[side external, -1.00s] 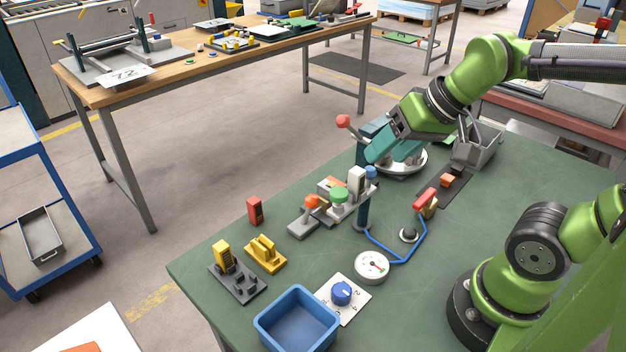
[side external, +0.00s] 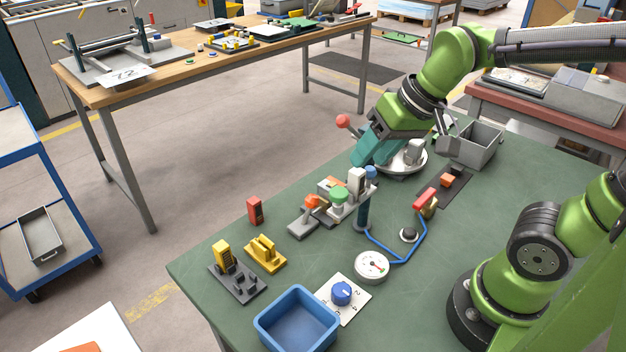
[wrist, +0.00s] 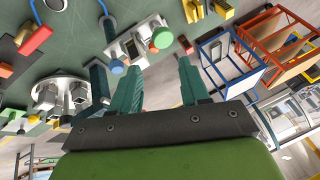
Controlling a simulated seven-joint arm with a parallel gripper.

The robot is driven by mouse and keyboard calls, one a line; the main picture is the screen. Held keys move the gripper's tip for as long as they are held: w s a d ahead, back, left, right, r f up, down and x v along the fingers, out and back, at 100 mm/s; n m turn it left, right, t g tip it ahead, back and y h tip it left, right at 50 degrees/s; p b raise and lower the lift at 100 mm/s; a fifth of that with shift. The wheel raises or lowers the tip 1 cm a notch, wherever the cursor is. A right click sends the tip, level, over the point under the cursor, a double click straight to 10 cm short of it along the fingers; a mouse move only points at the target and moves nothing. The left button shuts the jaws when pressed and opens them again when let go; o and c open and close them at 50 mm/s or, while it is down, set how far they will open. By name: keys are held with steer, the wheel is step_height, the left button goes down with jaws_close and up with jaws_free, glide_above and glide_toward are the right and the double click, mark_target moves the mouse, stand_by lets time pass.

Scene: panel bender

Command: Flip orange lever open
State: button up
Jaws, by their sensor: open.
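A small lever-like part with an orange head (side external: 312,201) stands above a grey base (side external: 302,228) left of the green knob (side external: 338,196) on the green bench. A red-orange ball on a stalk (side external: 343,121) rises at the bench's far edge. My gripper (side external: 361,160) has teal fingers and is above the far side of the bench, beyond the green knob and apart from the orange head. In the wrist view my gripper (wrist: 156,68) has its fingers spread with nothing between them, and the green knob (wrist: 162,37) shows beyond the tips.
A round silver flange (side external: 405,160) and a grey bin (side external: 475,146) are beside my gripper. A blue pipe (side external: 395,260), a gauge (side external: 371,266), a blue dial (side external: 341,292) and a blue tray (side external: 297,318) are nearer. The bench's right middle has free room.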

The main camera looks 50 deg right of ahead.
mark_target(312, 196)
steer(key=shift+w+a+f+n+g+h, duration=0.7)
steer(key=shift+w+g+h, duration=1.4)
steer(key=shift+w, duration=5)
steer(key=shift+g+y, duration=0.6)
steer(key=shift+y, duration=0.1)
steer(key=f, duration=0.5)
steer(key=d+f, duration=0.1)
steer(key=f, duration=1)
steer(key=shift+s+d+f, duration=0.1)
steer(key=shift+d+f, duration=0.05)
steer(key=shift+f, duration=0.1)
jaws_close()
